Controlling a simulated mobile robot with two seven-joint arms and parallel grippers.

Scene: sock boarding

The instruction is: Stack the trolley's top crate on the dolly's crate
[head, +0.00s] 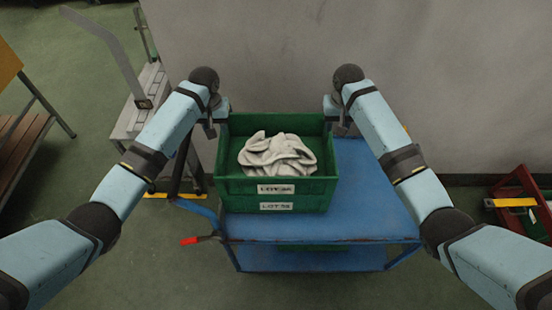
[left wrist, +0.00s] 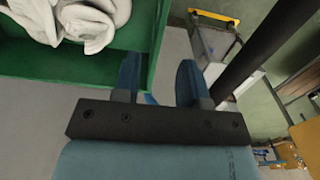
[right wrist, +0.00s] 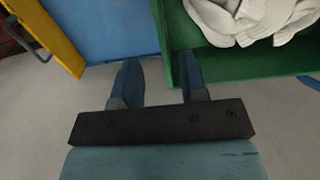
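The trolley's top crate (head: 232,184) is green, labelled LOT, and holds white-grey socks (head: 277,154). It sits on a second green crate (head: 300,203) on the blue trolley (head: 375,215). My left gripper (head: 209,119) is at the crate's far left corner. In the left wrist view its fingers (left wrist: 158,82) are apart, with the crate's side wall (left wrist: 154,40) reaching toward the gap. My right gripper (head: 338,119) is at the far right corner. In the right wrist view its fingers (right wrist: 158,82) are also apart beside the wall (right wrist: 180,60). I cannot make out the dolly.
A grey wall (head: 420,90) stands close behind the trolley. A grey bench (head: 150,95) stands at left, and a wooden-topped table (head: 15,145) at far left. A red frame with a yellow part (head: 515,202) stands at right. The floor in front is clear.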

